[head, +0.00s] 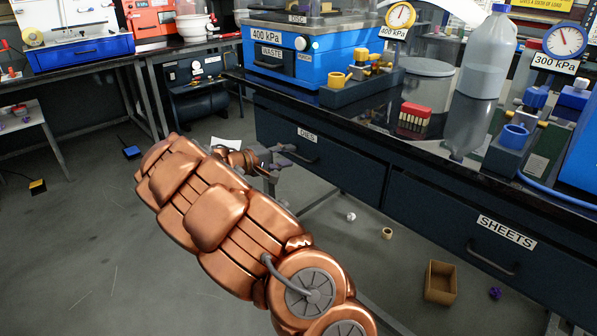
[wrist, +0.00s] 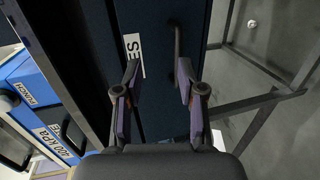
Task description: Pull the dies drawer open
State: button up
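The dies drawer (head: 345,178) is the dark blue front under the black bench top, with a white DIES label (head: 307,136) and a dark bar handle (head: 303,158). It looks shut. My gripper (head: 287,156) is in front of the drawer's left part, close to the handle. In the wrist view my gripper (wrist: 158,70) is open and empty, its fingers apart. The handle (wrist: 178,42) shows there just beyond the right fingertip, and the label (wrist: 134,55) is by the left fingertip. I cannot tell whether a finger touches the handle.
The sheets drawer (head: 480,235) is to the right with its own handle. A cardboard box (head: 441,282) and small items lie on the floor below. The bench top (head: 340,125) bears presses, gauges and a jug (head: 488,55). Floor to the left is mostly clear.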

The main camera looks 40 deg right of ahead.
aim_at(297, 157)
jog(key=shift+n+t, duration=0.4)
jog(key=shift+w+d+f+b, duration=0.4)
jog(key=shift+d+f, duration=0.4)
jog(key=shift+d, duration=0.55)
jog(key=shift+w+d+f+b, duration=0.25)
jog(key=shift+w+d+f, duration=0.2)
jog(key=shift+d+f, duration=0.6)
jog(key=shift+w+d+f+b, duration=0.35)
jog(key=shift+w+d+f, duration=0.15)
jog(key=shift+d, duration=1.1)
grip_shut()
